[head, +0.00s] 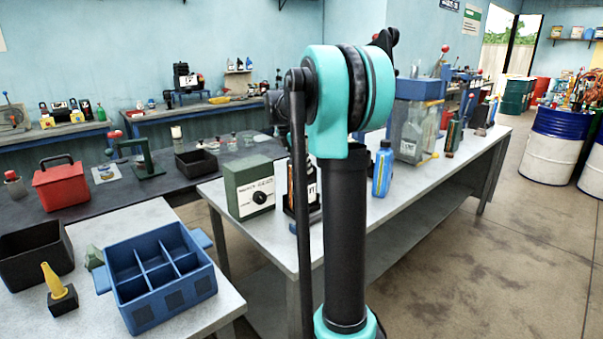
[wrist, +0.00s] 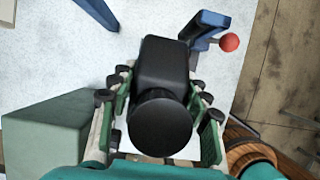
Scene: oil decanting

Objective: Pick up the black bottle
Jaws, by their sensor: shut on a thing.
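The black bottle (wrist: 163,65) is between the fingers of my gripper (wrist: 160,85) in the wrist view, its round black cap towards the camera. The fingers are closed against its sides. In the head view, a dark bottle with a white label and an orange stripe (head: 311,190) stands out beside the green box, partly hidden by my arm. My gripper cannot be made out there. Whether the bottle's base touches the table cannot be told.
A green box with a dial (head: 250,188) stands close on the left; a blue bottle (head: 382,170) is to the right. A red-knobbed blue tool (wrist: 215,33) lies near the bottle in the wrist view. A blue divided crate (head: 190,298) sits on the front-left table.

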